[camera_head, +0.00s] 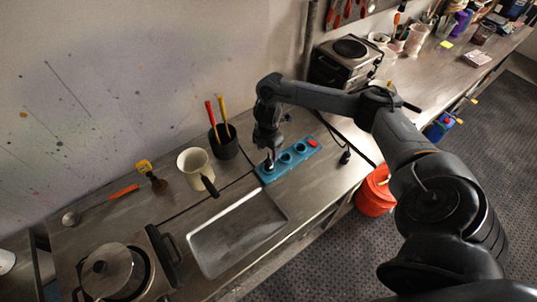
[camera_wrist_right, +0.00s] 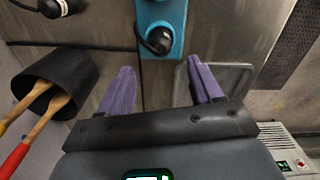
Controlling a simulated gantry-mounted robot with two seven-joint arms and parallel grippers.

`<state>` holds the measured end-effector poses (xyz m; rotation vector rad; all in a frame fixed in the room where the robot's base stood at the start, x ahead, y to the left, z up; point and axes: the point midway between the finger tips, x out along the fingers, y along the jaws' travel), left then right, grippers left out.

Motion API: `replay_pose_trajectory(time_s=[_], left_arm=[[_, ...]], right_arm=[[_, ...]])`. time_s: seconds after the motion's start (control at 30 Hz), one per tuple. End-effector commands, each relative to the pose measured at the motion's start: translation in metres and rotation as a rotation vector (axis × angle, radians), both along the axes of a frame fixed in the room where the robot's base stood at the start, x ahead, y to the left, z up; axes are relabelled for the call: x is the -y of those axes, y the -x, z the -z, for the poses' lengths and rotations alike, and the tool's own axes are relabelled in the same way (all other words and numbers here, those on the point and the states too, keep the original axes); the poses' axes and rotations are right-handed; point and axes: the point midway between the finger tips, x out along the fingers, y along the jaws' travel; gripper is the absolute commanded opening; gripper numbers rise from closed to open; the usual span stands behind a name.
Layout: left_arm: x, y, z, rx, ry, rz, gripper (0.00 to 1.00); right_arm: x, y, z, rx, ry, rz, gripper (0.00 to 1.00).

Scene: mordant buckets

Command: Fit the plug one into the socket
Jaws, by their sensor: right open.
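The blue socket strip (camera_head: 287,159) lies on the counter, with round sockets and a red switch at its far right end. It also shows at the top of the right wrist view (camera_wrist_right: 162,12). A black plug (camera_wrist_right: 159,40) sits at the strip's near-end socket; I cannot tell how deep it is. My right gripper (camera_head: 269,159) is above that end, open and empty, with its purple fingers spread and the plug just beyond their tips. Another black plug (camera_wrist_right: 55,7) with a white label lies left of the strip in the wrist view. My left gripper is not in view.
A black plug (camera_head: 345,157) with a cord lies right of the strip. A black cup (camera_head: 223,143) with red and yellow handled tools, a cream jug (camera_head: 195,168) and a sunken metal tray (camera_head: 238,235) are near. A hot plate (camera_head: 348,62) stands behind.

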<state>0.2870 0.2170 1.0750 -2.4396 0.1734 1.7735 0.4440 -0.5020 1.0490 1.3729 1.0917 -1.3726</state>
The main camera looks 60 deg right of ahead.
Motion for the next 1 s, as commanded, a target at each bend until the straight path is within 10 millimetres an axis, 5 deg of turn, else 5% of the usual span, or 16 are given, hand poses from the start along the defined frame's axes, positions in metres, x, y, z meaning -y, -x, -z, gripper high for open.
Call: replay_pose_trajectory(time_s=[0.1, 0.37, 0.83, 1.0], left_arm=[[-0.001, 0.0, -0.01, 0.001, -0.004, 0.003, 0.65], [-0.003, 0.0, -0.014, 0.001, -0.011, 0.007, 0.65], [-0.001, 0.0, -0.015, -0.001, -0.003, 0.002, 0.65], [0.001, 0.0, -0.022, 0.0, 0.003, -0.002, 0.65]], right_arm=[[0.0, 0.0, -0.02, 0.001, 0.001, 0.0, 0.65], [0.0, 0.0, -0.031, -0.001, 0.0, 0.0, 0.65], [0.0, 0.003, -0.03, -0.006, 0.0, 0.0, 0.65], [-0.009, 0.028, -0.008, -0.072, -0.011, -0.01, 0.65]])
